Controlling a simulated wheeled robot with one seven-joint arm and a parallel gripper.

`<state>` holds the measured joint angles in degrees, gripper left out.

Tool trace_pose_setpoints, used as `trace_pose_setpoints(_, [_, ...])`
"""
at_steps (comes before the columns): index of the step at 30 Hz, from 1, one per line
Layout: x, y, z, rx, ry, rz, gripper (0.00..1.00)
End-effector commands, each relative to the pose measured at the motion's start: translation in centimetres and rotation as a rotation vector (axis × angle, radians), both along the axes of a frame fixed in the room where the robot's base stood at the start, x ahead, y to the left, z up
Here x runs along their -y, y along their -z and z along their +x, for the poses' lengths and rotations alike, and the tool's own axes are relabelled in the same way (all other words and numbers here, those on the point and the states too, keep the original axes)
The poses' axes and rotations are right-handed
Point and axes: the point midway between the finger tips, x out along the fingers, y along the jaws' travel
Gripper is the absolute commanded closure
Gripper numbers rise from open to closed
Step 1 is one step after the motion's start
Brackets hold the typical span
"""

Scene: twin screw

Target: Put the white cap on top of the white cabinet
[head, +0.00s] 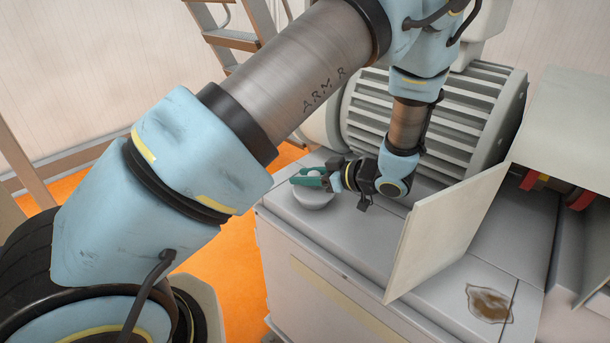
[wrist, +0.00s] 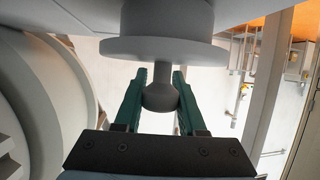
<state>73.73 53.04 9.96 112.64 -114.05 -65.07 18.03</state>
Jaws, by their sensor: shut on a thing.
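The white cap (head: 314,200) is a round, pale piece at the far left corner of a low pale housing (head: 335,265) in the head view. My gripper (head: 308,180) has its green fingers shut on the cap's knob. In the wrist view, the rounded knob (wrist: 160,97) sits between the two fingers, with the wide flange (wrist: 150,50) beyond it. Whether the cap touches the housing's top is unclear. A pale cabinet (head: 572,115) with an open door stands at the right; its flat top is partly in view and bare there.
A large ribbed motor (head: 440,120) stands right behind my gripper. The open door panel (head: 446,232) rises between my gripper and the right side. A brown stain (head: 488,303) marks the housing top at right. Wooden steps (head: 232,38) stand at the back left.

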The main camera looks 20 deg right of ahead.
Motion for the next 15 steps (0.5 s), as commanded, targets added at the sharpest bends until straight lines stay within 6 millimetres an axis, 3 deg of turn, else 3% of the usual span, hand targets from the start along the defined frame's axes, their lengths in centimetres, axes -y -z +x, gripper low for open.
trace_pose_setpoints(4, [-0.02, 0.36, 0.01, 0.000, -0.001, 0.000, 1.00])
trace_pose_setpoints(5, [-0.01, 0.32, 0.00, 0.000, -0.001, 0.000, 0.58])
trace_pose_setpoints(12, [-0.01, 0.26, 0.00, 0.000, 0.000, 0.000, 0.31])
trace_pose_setpoints(15, [-0.01, 0.25, 0.00, 0.000, 0.000, 0.000, 0.30])
